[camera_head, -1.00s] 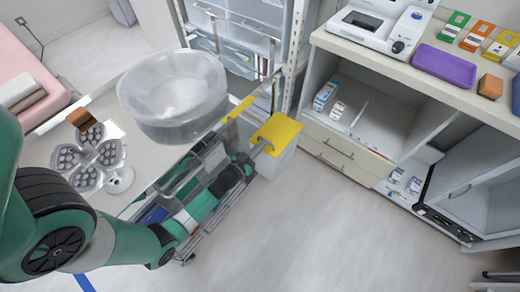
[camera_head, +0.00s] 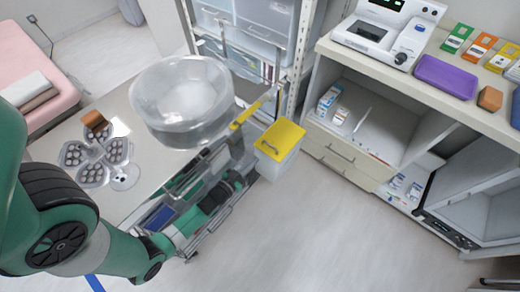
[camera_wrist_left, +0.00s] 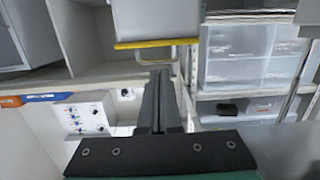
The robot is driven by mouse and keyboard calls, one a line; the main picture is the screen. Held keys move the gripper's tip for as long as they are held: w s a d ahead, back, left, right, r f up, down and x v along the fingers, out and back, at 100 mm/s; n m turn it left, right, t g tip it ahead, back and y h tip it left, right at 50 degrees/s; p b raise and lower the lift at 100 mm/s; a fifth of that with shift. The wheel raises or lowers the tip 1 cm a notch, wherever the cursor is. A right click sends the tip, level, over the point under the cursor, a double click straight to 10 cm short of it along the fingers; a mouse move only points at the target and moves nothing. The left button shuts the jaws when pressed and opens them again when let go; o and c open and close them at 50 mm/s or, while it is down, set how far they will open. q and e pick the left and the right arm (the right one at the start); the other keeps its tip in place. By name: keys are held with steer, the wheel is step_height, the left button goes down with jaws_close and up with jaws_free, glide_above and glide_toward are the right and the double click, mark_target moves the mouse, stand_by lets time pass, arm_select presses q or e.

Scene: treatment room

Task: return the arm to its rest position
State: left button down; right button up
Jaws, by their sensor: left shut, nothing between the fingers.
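My left arm, green and black, comes in from the left in the head view and reaches up along the cart's right side. My left gripper (camera_head: 238,150) is at its far end, low beside the cart and to the left of the yellow-lidded bin (camera_head: 281,138). The fingertips are small and hard to make out there. In the left wrist view the two dark fingers (camera_wrist_left: 160,78) lie together, shut and empty, pointing towards the shelving. My right gripper is in neither view.
A metal cart top (camera_head: 125,75) carries a clear bowl (camera_head: 182,95) and a flower-shaped tray (camera_head: 92,172) of round items. A shelf unit with a counter (camera_head: 400,75) stands at right, holding a purple tray (camera_head: 446,76) and a white device (camera_head: 385,35). Open floor (camera_head: 320,240) lies front right.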

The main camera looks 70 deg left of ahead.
arm_select(q)
steer(key=shift+s+d+f, duration=0.35)
steer(key=shift+s+f, duration=0.05)
steer(key=shift+s, duration=0.2)
steer(key=shift+s+d+f, duration=0.3)
steer(key=shift+s+f, duration=0.05)
steer(key=shift+s, duration=0.2)
